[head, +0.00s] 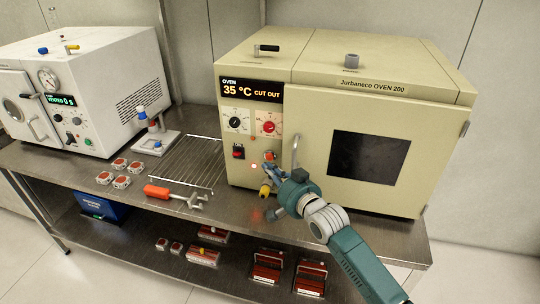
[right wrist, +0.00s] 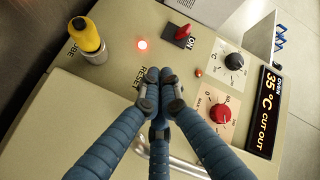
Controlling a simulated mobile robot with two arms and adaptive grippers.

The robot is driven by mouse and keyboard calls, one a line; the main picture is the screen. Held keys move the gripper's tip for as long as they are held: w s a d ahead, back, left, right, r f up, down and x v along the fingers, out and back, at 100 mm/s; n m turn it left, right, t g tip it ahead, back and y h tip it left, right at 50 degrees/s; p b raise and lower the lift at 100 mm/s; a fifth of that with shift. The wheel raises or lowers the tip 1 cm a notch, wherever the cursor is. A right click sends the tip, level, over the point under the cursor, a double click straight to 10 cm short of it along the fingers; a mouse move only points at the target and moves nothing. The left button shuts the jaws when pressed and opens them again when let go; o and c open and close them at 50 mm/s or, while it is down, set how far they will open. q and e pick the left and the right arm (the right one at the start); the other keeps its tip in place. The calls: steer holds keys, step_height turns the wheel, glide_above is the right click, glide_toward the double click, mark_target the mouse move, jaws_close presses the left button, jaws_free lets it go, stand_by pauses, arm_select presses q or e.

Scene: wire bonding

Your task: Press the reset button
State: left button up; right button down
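The cream oven (head: 312,75) stands on the right of the bench, its display reading 35 °C CUT OUT. My right gripper (head: 270,160) is at the lower left of its front panel, left of the door handle. In the right wrist view, the fingertips of my right gripper (right wrist: 158,88) are together with nothing seen between them. They lie over the panel by the RESET label (right wrist: 142,78). The reset button itself is hidden behind the fingertips, and I cannot tell whether they touch it. My left gripper is not in view.
Near the fingers are a lit red lamp (right wrist: 142,44), a red ON switch (right wrist: 183,34), a yellow-capped probe (right wrist: 88,42), a red dial (right wrist: 220,113) and the door handle (head: 295,151). A wire rack (head: 190,163) and an orange-handled tool (head: 160,191) lie left on the bench.

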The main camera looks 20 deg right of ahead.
steer(key=s+a+p, duration=0.1)
steer(key=s+a, duration=0.1)
steer(key=shift+s+a+r+p, duration=0.1)
steer(key=shift+s+p, duration=0.25)
steer(key=shift+s, duration=0.05)
stand_by(0.5)
